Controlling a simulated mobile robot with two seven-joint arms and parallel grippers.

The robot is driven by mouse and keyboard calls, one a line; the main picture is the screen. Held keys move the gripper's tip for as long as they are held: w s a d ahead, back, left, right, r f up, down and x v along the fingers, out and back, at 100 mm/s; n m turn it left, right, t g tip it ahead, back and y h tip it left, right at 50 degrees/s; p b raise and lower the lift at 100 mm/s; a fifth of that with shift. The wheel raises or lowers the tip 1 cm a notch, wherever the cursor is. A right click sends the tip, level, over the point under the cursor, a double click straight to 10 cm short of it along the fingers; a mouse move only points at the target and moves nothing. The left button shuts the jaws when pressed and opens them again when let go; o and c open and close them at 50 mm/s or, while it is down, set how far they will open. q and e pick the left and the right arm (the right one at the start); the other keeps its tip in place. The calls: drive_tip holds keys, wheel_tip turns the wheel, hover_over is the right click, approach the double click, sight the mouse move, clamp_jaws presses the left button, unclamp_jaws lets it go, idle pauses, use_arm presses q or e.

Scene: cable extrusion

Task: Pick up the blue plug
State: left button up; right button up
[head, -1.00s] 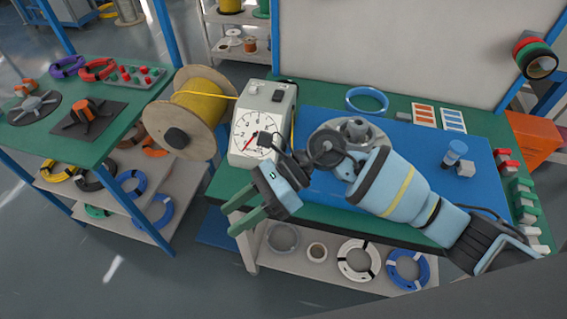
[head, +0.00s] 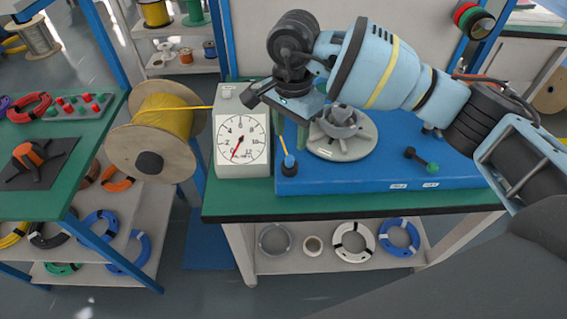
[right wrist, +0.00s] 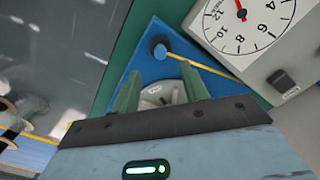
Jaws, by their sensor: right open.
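The blue plug (head: 289,163) stands upright on a dark round base at the left front of the blue board (head: 340,180). A thin yellow cable (head: 283,143) meets its top. My right gripper (head: 290,139) is open and empty, its green fingers pointing down just above and behind the plug. In the right wrist view the plug (right wrist: 158,47) lies beyond the fingertips (right wrist: 160,72), roughly in line with the gap between them. No contact is seen. My left gripper is not in view.
A gauge box (head: 241,150) stands close to the left of the plug. A grey flange with a hub (head: 343,145) lies close to the right. A spool of yellow cable (head: 165,125) is further left. A black and green connector (head: 422,160) lies on the board's right part.

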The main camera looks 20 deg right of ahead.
sight(290, 157)
drive_tip(key=shift+d, duration=0.2)
drive_tip(key=shift+f, duration=0.45)
drive_tip(key=shift+a+f+p, duration=0.2)
drive_tip(key=shift+f+p, duration=0.15)
drive_tip(key=shift+f, duration=3)
clamp_jaws()
